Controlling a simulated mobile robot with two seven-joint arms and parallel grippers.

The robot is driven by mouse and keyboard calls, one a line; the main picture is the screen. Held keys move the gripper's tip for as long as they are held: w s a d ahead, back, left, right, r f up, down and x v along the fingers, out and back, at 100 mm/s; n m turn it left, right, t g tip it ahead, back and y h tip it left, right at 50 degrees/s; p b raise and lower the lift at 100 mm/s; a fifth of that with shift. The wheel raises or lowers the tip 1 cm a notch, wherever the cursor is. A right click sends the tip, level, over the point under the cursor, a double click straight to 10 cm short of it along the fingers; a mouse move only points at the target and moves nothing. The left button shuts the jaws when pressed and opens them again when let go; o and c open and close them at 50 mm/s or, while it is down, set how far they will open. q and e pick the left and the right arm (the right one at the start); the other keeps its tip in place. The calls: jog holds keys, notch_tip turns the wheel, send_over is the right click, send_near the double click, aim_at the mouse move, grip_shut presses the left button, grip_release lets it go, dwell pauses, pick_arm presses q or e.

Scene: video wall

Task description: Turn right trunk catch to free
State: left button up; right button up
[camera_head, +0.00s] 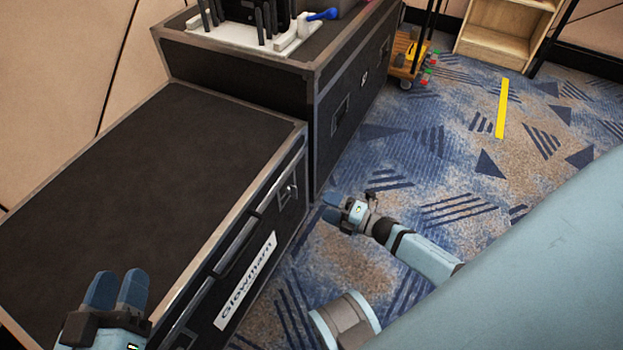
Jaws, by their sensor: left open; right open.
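The trunk (150,170) is a low black case with silver edges, and its lid is down. A white label (246,281) is on its front face. The right trunk catch (287,194) is a small silver fitting near the right end of that face; its exact turn is too small to tell. My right gripper (331,210) is open and empty, to the right of the catch and apart from it, over the carpet. My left gripper (117,284) is open and empty above the front left part of the lid.
A taller black case (350,85) stands directly behind the trunk, with a white rack (240,38) and a blue item (322,15) on top. A wooden cart (408,58) and a wooden shelf (495,45) stand at the back. The patterned carpet (440,150) on the right is mostly clear.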

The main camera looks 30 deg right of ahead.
pick_arm(q)
jog(key=shift+r+t+p, duration=0.35)
jog(key=shift+r+t, duration=0.05)
jog(key=shift+r, duration=0.4)
pick_arm(e)
jog(key=shift+v, duration=2.1)
pick_arm(q)
jog(key=shift+f, duration=0.1)
